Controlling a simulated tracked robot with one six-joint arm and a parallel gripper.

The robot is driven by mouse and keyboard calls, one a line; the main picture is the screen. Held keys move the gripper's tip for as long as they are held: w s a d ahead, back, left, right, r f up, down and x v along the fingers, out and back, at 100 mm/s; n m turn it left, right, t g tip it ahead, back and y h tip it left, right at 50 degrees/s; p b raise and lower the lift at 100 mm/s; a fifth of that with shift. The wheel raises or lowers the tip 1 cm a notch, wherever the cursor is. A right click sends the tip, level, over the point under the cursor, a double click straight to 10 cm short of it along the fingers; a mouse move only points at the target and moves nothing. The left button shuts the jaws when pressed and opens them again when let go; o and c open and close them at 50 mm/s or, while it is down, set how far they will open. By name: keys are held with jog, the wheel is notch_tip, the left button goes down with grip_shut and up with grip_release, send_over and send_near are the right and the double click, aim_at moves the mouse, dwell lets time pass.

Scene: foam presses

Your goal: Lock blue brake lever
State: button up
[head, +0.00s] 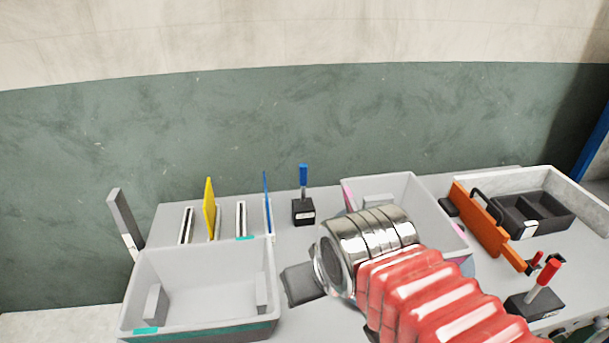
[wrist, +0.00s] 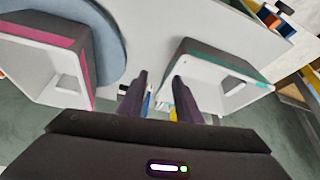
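The blue brake lever (head: 303,179) stands upright on a small black base (head: 303,211) on the grey worktop, between the two grey bins. My gripper (wrist: 158,82) shows in the wrist view with two dark fingers apart and nothing clearly held between them. A small blue and white shape shows past the fingers there; I cannot tell whether it is the lever or the blue panel. In the head view my arm covers the front middle of the worktop, and my gripper's fingers are hidden. The lever is beyond my arm and apart from it.
A teal-marked bin (head: 265,296) stands left and a pink-marked bin (head: 426,188) right of the lever. Yellow (head: 209,205) and blue (head: 267,198) panels stand upright in slots. An orange panel (head: 477,220), a black tray (head: 547,210) and a red lever (head: 549,272) are at right.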

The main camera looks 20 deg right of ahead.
jog(key=shift+o, duration=0.5)
jog(key=shift+o, duration=0.5)
jog(key=shift+w+r, duration=0.1)
jog(key=shift+w, duration=0.05)
jog(key=w+d+r+m, duration=0.1)
jog(key=w+d+r, duration=0.25)
jog(key=w, duration=0.55)
jog(key=w+d+r+m, duration=0.15)
jog(key=w+r, duration=0.25)
jog(key=w, duration=0.6)
jog(key=w+d+f, duration=0.1)
jog(key=w+d, duration=0.2)
jog(key=w, duration=0.4)
jog(key=w+d+f+m+g+h, duration=0.1)
jog(key=w+d+f, duration=0.1)
jog(key=w, duration=0.5)
jog(key=w+d+f+m, duration=0.1)
jog(key=w+d+f, duration=0.1)
jog(key=w, duration=0.5)
jog(key=shift+w+d+f+g+h, duration=0.2)
jog(key=shift+w+d+g+h, duration=0.15)
jog(key=shift+d, duration=0.55)
jog(key=shift+f, duration=0.15)
